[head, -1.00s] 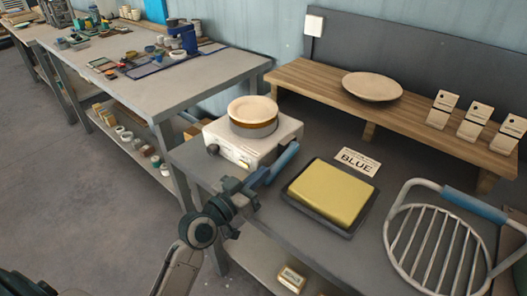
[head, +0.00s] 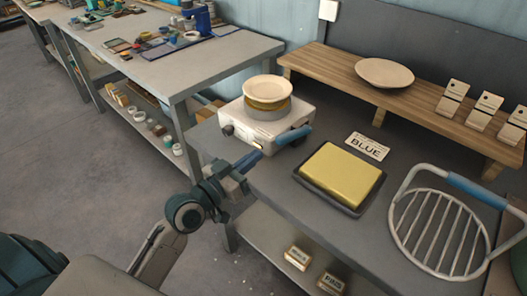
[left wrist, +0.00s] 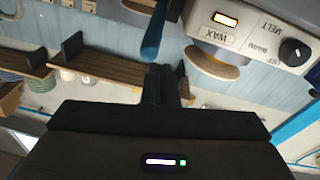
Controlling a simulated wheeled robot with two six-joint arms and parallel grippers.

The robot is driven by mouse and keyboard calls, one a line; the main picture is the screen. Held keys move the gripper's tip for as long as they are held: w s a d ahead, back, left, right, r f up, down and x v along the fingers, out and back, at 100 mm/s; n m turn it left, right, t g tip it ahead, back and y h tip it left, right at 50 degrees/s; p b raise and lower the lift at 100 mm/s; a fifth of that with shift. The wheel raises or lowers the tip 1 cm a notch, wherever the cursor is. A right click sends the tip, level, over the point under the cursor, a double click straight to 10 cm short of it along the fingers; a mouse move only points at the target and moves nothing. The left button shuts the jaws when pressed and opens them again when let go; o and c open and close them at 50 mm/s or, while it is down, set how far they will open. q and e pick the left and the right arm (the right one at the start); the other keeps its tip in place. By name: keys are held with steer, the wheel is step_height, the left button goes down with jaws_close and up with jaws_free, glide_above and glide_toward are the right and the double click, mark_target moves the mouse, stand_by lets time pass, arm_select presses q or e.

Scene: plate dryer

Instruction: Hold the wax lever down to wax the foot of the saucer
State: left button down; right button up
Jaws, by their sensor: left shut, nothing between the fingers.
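The cream saucer (head: 267,86) sits on top of the white wax melter (head: 270,127), above a yellowish band and a grey ring. The melter's wax lever (head: 294,135) has a blue handle sticking out at its front right. My left gripper (head: 257,157) is shut and empty, in front of the melter, with its tips short of the lever and apart from it. In the left wrist view, which looks upside down, the lever (left wrist: 153,36) hangs beside the shut fingers (left wrist: 165,84), and a lit WAX panel (left wrist: 226,20) shows. My right gripper is out of view.
A yellow block in a dark tray (head: 336,205), a BLUE card (head: 367,146) and a wire rack with a blue grip (head: 440,232) lie on the bench to the right. A wooden shelf (head: 420,102) with a plate (head: 384,72) stands behind. Small boxes sit below.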

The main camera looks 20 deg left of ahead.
arm_select(q)
steer(key=v, duration=0.4)
steer(key=shift+s+a+r, duration=0.1)
steer(key=shift+s+r, duration=0.05)
steer(key=shift+s, duration=0.15)
